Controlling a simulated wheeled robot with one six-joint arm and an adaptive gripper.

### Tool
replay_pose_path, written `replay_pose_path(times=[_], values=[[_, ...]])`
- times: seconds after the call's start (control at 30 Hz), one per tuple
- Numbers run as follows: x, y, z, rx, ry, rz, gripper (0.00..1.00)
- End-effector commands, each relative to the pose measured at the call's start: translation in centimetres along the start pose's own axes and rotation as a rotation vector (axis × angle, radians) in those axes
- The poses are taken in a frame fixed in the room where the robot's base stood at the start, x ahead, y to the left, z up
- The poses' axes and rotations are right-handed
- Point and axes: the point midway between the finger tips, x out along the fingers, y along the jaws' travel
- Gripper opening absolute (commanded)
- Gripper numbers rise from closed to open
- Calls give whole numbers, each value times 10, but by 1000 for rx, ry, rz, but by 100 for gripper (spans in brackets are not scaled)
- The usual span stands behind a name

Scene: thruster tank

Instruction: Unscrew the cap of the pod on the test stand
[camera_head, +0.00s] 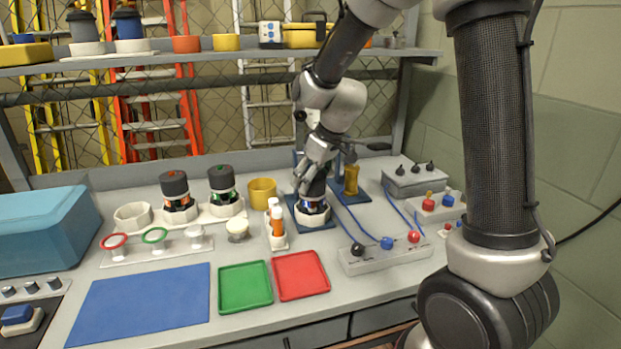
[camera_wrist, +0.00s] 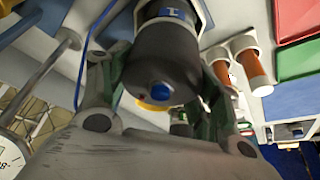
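The pod (camera_head: 312,208) stands upright on the test stand (camera_head: 298,221), a dark blue plate at the back of the bench. Its black cap (camera_head: 313,187) is on top, partly hidden by my gripper (camera_head: 314,178), which reaches down over it from above. In the wrist view the black cap (camera_wrist: 163,62) with a blue dot on its end lies between the fingers of my gripper (camera_wrist: 165,75). One finger is on each side, close against the cap. I cannot tell whether both fingers press on it.
Two black-capped pods (camera_head: 175,197) (camera_head: 222,190) stand to the left. Orange tubes in a rack (camera_head: 278,241) are close in front of the stand. A yellow cup (camera_head: 262,192) is beside it, and a switch box (camera_head: 385,253) with cables is at right. The blue mat (camera_head: 140,305) is clear.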

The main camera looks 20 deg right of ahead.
Motion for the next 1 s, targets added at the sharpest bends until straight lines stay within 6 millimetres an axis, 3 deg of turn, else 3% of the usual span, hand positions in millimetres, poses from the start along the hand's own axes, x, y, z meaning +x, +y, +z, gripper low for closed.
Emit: replay_pose_path(times=[0.07,0.1,0.2,0.53,0.77,1.0], values=[[0,0,0,0,0,0,39],[0,0,0,0,0,0,59],[0,0,0,0,0,0,42],[0,1,0,-46,0,-19,41],[0,2,0,-326,1,-137,41],[0,2,-1,-749,0,-312,42]])
